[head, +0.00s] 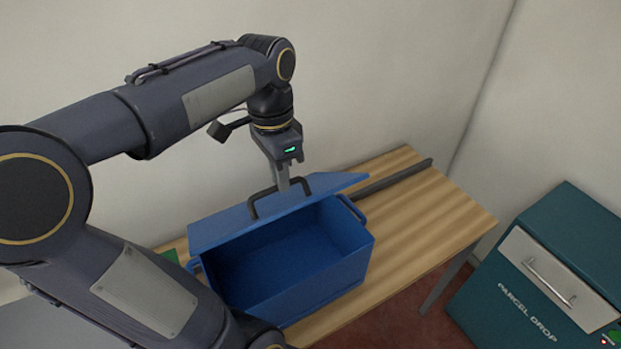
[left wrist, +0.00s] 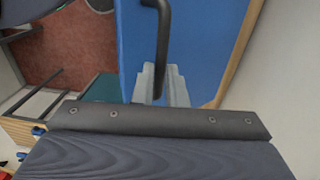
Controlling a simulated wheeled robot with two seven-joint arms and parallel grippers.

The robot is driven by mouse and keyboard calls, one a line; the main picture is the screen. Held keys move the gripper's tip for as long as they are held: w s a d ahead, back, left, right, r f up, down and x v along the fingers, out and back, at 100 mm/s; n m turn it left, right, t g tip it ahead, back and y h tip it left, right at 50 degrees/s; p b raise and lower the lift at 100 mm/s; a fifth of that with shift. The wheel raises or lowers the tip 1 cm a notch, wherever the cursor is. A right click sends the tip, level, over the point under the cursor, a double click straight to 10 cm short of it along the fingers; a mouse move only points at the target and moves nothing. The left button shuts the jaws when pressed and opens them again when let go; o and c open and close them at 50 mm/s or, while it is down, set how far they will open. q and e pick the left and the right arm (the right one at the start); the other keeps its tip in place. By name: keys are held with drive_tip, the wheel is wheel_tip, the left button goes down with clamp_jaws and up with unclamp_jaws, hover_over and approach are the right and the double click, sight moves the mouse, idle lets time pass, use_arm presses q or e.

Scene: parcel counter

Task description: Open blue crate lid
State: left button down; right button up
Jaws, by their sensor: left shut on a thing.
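The blue crate (head: 345,272) stands on the wooden table, and its inside is in view and looks empty. Its blue lid (head: 220,228) is partly raised at the back of the crate and tilted. A dark handle (head: 252,208) is fixed on the lid. My left gripper (head: 284,187) is above the lid and shut on this handle. In the left wrist view, the handle (left wrist: 163,40) runs down between the fingers, with the blue lid (left wrist: 205,40) behind it. My right gripper is not in view.
The wooden table (head: 425,222) has free room to the right of the crate. A dark rail (head: 395,178) runs along its back, near the wall. A teal parcel drop box (head: 500,300) with a white, handled front stands at the right. Something green (head: 171,256) lies left of the crate.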

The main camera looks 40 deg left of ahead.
use_arm(q)
drive_tip(key=w+a+r+p, duration=0.1)
drive_tip(key=w+a+r, duration=0.1)
drive_tip(key=a, duration=0.5)
drive_tip(key=shift+w+r, duration=0.2)
drive_tip(key=shift+r, duration=0.3)
idle(0.4)
drive_tip(key=c, duration=1.5)
unclamp_jaws()
drive_tip(key=shift+r, duration=0.1)
drive_tip(key=r, duration=0.5)
drive_tip(key=a+r, duration=0.1)
drive_tip(key=r, duration=0.1)
drive_tip(key=shift+w+r, duration=0.25)
